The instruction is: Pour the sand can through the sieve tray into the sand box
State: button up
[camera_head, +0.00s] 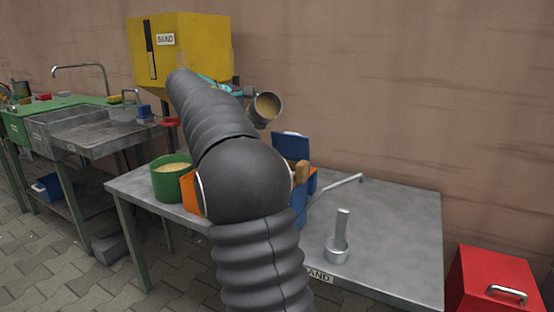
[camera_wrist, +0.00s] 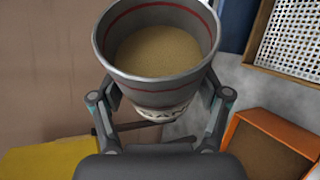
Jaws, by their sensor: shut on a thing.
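The sand can (camera_head: 268,107) is a grey metal can with sand inside. In the head view its mouth is turned toward the camera, so it looks tilted. My gripper (camera_wrist: 160,100) is shut on the can, one finger on each side, and holds it above the table. In the wrist view the can (camera_wrist: 155,88) has red rings inside and partly hidden lettering. A white perforated grid (camera_wrist: 290,38), perhaps the sieve tray, lies to its right. A yellow box (camera_head: 185,50) labelled SAND stands behind my arm. An orange open box (camera_wrist: 268,145) with a brown inside is at lower right.
A green bucket of pale grains (camera_head: 170,182) stands on the metal table (camera_head: 390,220). A blue container (camera_head: 298,200) is partly hidden by my arm. A metal scoop (camera_head: 337,250) stands at the front. A red case (camera_head: 495,280) is at right. The table's right side is mostly clear.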

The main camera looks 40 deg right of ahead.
jog(key=shift+b, duration=0.4)
jog(key=shift+s+r+m+t+h+b, duration=0.15)
jog(key=shift+r+m+t+h+b, duration=0.4)
jog(key=shift+b, duration=1.3)
dwell(0.5)
jog(key=shift+s+a+r+m+b, duration=0.2)
jog(key=shift+s+m+b, duration=0.3)
jog(key=shift+b, duration=0.45)
dwell(0.4)
jog(key=shift+r, duration=0.1)
jog(key=shift+w+d+r+n+y+p, duration=0.15)
jog(key=shift+w+n+y+p, duration=0.2)
jog(key=shift+p, duration=0.75)
jog(key=shift+w+f+p, duration=0.25)
jog(key=shift+p, duration=0.4)
jog(key=n+g+p, duration=0.1)
jog(key=p, duration=0.4)
jog(key=shift+f+n+g+y, duration=0.25)
jog(key=shift+f+n+y, duration=0.05)
jog(key=shift+f, duration=0.35)
